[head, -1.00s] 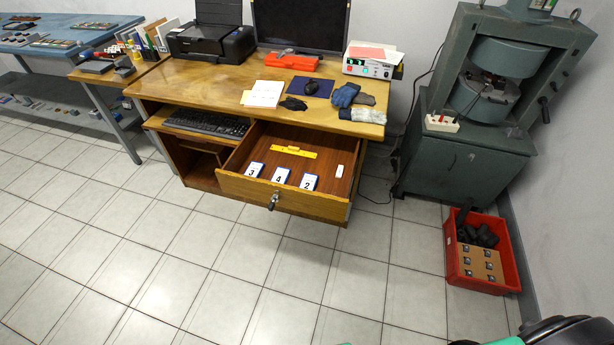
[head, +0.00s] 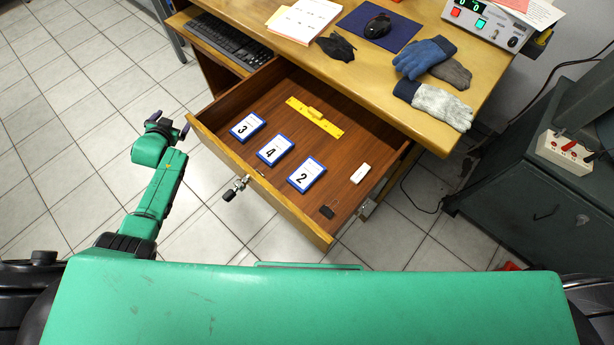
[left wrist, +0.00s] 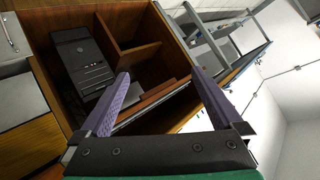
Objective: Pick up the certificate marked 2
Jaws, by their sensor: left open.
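The certificate marked 2 (head: 306,174) is a white card with a blue border, lying flat in the open wooden drawer (head: 258,184). It is the rightmost of three such cards, beside the one marked 4 (head: 275,150) and the one marked 3 (head: 248,127). My left gripper (head: 171,122) is outside the drawer, left of its front corner and apart from the cards. In the left wrist view its two purple fingers (left wrist: 159,76) are spread with nothing between them. No certificate shows in that view. My right gripper is not in view.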

